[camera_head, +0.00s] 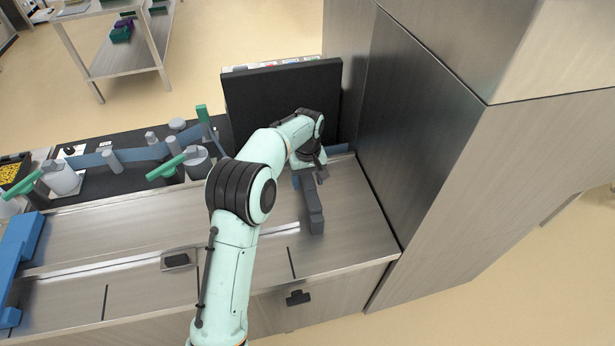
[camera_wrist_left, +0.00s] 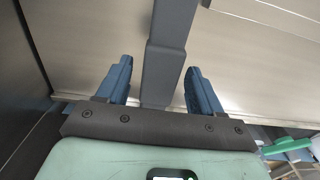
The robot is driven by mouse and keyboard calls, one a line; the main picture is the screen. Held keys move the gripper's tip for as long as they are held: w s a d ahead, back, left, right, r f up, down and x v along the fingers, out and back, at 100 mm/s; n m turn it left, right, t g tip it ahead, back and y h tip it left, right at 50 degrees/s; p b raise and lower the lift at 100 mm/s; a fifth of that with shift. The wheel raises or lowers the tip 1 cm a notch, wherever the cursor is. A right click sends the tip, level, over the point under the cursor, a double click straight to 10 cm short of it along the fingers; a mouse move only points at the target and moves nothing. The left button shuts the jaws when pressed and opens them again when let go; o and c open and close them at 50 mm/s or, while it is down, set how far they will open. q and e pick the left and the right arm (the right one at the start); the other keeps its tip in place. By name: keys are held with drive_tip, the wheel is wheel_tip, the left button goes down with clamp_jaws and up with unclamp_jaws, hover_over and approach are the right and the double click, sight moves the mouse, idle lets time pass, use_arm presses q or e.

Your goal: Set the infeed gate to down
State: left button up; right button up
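A dark grey bar (camera_head: 314,212), which looks like the infeed gate's arm, lies along the steel deck (camera_head: 355,215) beside the tall steel housing. No label on it is readable. My left gripper (camera_head: 309,178) is at the bar's far end, partly hidden by its own wrist. In the left wrist view the gripper (camera_wrist_left: 160,70) has its two blue fingers apart, one on each side of the grey bar (camera_wrist_left: 168,55). A gap shows between the bar and each finger. Whether the gate is up or down is hard to tell. My right gripper is not in view.
The steel housing (camera_head: 425,120) rises close to the right of the gripper. A black panel (camera_head: 285,95) stands behind it. Green-handled clamps (camera_head: 167,167) and a blue guide rail (camera_head: 150,152) are at the left. A blue bracket (camera_head: 15,260) sits at the far left.

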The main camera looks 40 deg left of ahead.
use_arm(q)
drive_tip(key=shift+r, duration=0.15)
wheel_tip(320, 180, up, 13)
drive_tip(key=p, duration=0.2)
drive_tip(key=shift+r, duration=0.15)
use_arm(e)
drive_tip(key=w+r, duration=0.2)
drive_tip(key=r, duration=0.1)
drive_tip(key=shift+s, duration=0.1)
